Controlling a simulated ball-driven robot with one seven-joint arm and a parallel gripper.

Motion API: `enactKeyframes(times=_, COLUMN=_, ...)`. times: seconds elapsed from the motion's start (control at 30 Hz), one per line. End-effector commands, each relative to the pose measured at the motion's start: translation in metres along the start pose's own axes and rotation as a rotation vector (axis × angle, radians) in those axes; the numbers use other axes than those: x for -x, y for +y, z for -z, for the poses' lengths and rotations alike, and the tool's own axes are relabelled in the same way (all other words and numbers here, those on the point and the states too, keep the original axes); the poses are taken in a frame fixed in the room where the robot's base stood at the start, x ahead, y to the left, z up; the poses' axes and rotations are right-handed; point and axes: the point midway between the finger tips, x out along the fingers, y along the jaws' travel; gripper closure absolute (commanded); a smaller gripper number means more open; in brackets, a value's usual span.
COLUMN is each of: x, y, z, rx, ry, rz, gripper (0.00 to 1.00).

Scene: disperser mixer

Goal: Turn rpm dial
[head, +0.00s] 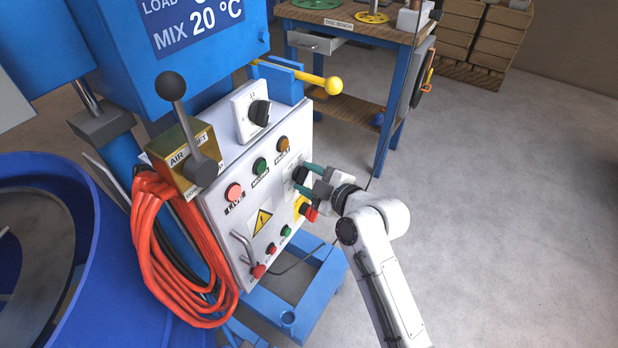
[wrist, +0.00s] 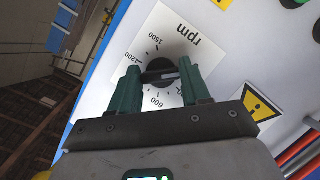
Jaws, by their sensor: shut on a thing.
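The rpm dial (wrist: 158,68) is a black round knob on a white scale plate (wrist: 150,35), marked "rpm" with numbers such as 600, 1200 and 1500. In the wrist view, the two green fingers of my gripper (wrist: 159,70) stand on either side of the knob, shut on it. A light bar shows across its front. In the head view, my gripper (head: 301,177) reaches the right side of the control panel (head: 215,205). The dial (head: 298,174) is partly hidden there by the fingers, and I cannot read its setting.
A red and yellow emergency stop (head: 309,212) sits just below my gripper. A brown button (head: 283,144) and a green button (head: 260,166) sit above left. Orange cable (head: 160,240) hangs at the panel's left. The floor (head: 500,220) on the right is free.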

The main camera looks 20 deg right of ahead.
Motion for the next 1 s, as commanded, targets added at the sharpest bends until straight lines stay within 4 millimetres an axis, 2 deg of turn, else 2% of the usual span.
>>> enactKeyframes(times=0.03, x=0.0000, y=-0.0005, z=-0.0001, rx=0.000, ry=0.000, rz=0.001, gripper=0.77)
enactKeyframes(times=0.1, x=0.0000, y=-0.0005, z=-0.0001, rx=0.000, ry=0.000, rz=0.001, gripper=0.83)
enactKeyframes(times=0.47, x=0.0002, y=0.0010, z=0.0009, rx=-0.055, ry=0.000, rz=0.023, gripper=0.84)
enactKeyframes(times=0.67, x=0.0005, y=0.0028, z=0.0016, rx=-0.171, ry=0.000, rz=0.071, gripper=0.84)
enactKeyframes(times=1.0, x=0.0004, y=0.0041, z=0.0004, rx=-0.462, ry=-0.001, rz=0.192, gripper=0.84)
